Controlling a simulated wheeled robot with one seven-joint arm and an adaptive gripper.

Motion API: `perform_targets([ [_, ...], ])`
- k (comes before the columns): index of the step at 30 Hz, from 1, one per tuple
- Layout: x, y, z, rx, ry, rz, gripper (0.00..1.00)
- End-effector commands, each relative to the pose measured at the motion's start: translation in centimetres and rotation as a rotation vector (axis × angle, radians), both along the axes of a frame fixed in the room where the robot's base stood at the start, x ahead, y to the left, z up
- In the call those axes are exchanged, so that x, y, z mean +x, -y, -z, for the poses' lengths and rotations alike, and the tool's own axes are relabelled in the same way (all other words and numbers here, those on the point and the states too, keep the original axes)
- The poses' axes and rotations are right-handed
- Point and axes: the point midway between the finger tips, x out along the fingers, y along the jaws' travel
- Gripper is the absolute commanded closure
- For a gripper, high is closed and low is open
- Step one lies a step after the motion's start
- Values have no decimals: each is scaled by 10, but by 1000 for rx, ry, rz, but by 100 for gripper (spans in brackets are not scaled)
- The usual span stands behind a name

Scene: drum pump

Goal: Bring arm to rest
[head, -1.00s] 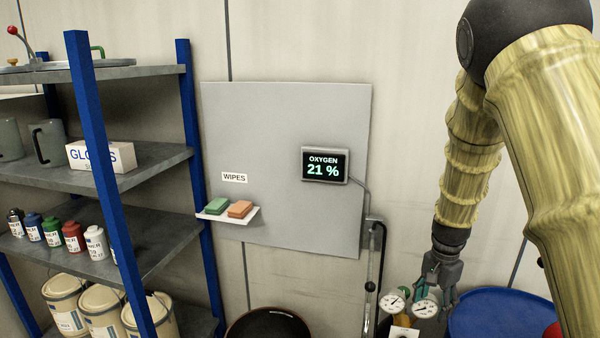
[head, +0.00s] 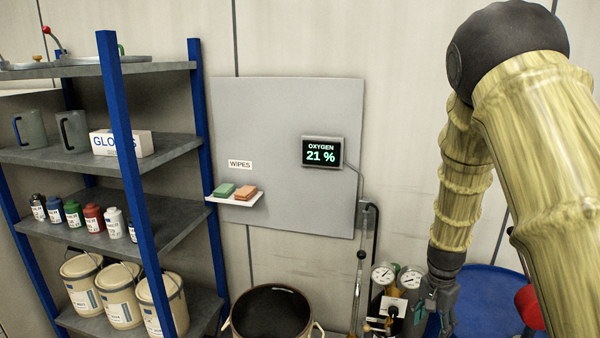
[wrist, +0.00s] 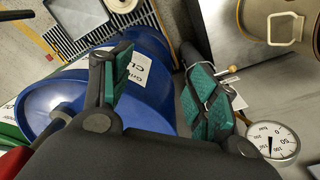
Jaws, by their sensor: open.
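My arm, in a yellow ribbed cover, hangs down the right side of the head view. My gripper (head: 437,300) is at its lower end, beside two round gauges (head: 396,275) and in front of a blue drum (head: 482,290). In the wrist view my gripper (wrist: 160,95) is open, with two green-padded fingers apart and nothing between them. The blue drum (wrist: 75,90) lies beyond the left finger, and one gauge (wrist: 275,142) shows at the lower right.
A blue-post shelf (head: 120,180) with bottles, mugs and pails stands at left. A grey panel holds an oxygen display (head: 322,152) reading 21 % and a small ledge with wipes (head: 235,196). A dark open tub (head: 272,312) stands on the floor below. A red part (head: 529,306) is at the right.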

Motion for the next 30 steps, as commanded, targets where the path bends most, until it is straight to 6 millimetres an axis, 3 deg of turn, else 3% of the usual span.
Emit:
perform_targets([
  [8,-41,-4,76,-36,-28,-116,40],
  [11,-67,-9,117,-52,-40,-189,40],
  [15,-117,-19,180,-68,-57,-324,40],
  [21,-195,-41,251,-63,-66,-523,40],
  [27,-277,-69,301,-27,-58,-712,40],
  [30,-315,-84,316,-2,-44,-794,40],
])
